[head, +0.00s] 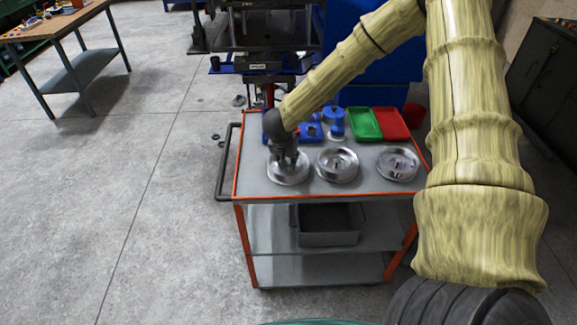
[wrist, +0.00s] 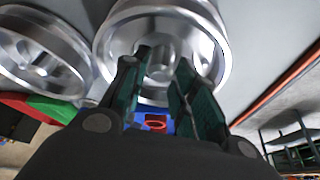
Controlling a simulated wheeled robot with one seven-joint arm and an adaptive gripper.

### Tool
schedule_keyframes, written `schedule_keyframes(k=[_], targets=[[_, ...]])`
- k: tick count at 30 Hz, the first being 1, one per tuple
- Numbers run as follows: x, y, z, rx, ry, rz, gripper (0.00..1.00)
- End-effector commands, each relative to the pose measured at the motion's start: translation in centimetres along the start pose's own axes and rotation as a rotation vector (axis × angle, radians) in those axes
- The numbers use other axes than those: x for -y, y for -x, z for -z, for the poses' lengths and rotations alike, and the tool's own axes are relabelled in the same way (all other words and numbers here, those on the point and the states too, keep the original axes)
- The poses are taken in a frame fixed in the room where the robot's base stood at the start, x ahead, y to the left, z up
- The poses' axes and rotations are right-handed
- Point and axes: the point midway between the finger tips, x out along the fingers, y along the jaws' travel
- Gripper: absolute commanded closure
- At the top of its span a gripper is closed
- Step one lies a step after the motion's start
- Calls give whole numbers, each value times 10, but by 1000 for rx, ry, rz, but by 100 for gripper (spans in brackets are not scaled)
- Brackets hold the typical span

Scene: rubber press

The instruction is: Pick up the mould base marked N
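Three round silvery metal mould bases stand in a row on the cart top. The left one (head: 286,175) is under my gripper (head: 288,158), which hides part of it. The middle one (head: 325,173) and the right one (head: 397,164) stand clear of the gripper. I cannot read a letter N on any of them. In the wrist view, the base at the fingers (wrist: 113,40) fills the top middle. My gripper's two fingers (wrist: 163,62) are apart over its hollow centre; contact cannot be told. A neighbouring base (wrist: 70,62) shows at the left.
The cart top (head: 256,205) has an orange edge. Behind the bases are blue parts (head: 334,118), a green tray (head: 364,124) and a red tray (head: 391,123). A grey bin (head: 329,225) sits on the shelf below. A press stands behind; the floor at left is mostly clear.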

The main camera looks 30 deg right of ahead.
Motion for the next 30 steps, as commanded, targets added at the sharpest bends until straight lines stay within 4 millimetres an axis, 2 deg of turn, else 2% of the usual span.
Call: schedule_keyframes(k=[6, 13, 14, 18, 30], targets=[[0, -10, 0, 0, 0, -1, 72], [0, -10, 0, 0, 0, 0, 72], [0, -10, 0, 0, 0, 0, 75], [0, -10, 0, 0, 0, 0, 100], [1, -9, 1, -1, 0, 1, 100]])
